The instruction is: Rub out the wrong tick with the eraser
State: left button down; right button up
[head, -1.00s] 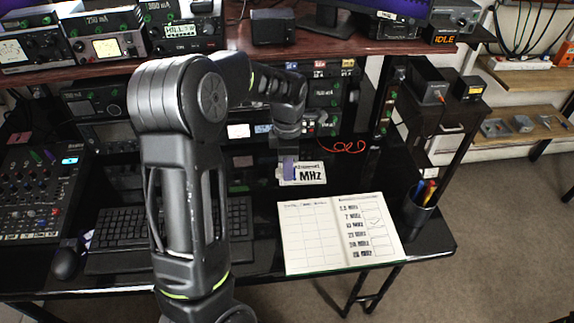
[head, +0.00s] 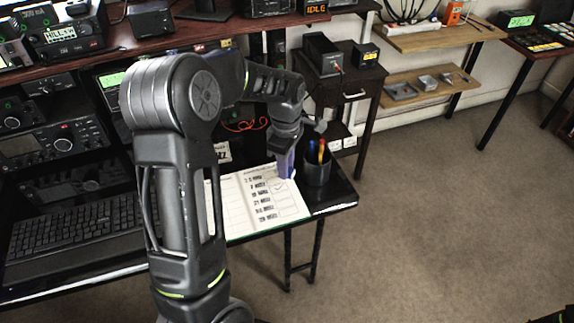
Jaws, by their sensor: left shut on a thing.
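The open logbook (head: 237,219) lies on the black desk, with a printed list of MHz values on its right page. A small tick (head: 280,187) shows in a box beside that list, near the upper right of the page. My left gripper (head: 284,152) is shut on the eraser (head: 285,163), which looks blue-violet. It holds it at the upper right corner of the logbook, just above the tick in the picture. I cannot tell whether the eraser touches the page. My left arm hides part of the left page. My right gripper is out of view.
A dark pen cup (head: 318,173) with coloured pens stands close to the right of the gripper. A MHz card (head: 223,152) and a red cable (head: 245,125) lie behind the logbook. A keyboard (head: 72,235) is at the left. The desk ends just right of the cup.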

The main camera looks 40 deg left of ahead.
aim_at(285, 185)
pick_arm(q)
jog(key=shift+d, duration=0.1)
jog(key=shift+f, duration=0.1)
jog(key=shift+f+b, duration=1.85)
jog(key=shift+f, duration=0.6)
jog(key=shift+f+b, duration=0.3)
jog(key=shift+f, duration=0.15)
jog(key=shift+s+a+r, duration=0.1)
jog(key=shift+s+a, duration=1.05)
jog(key=shift+w+d, duration=0.4)
jog(key=shift+w, duration=0.35)
jog(key=shift+w+d, duration=0.35)
jog(key=shift+w, duration=0.35)
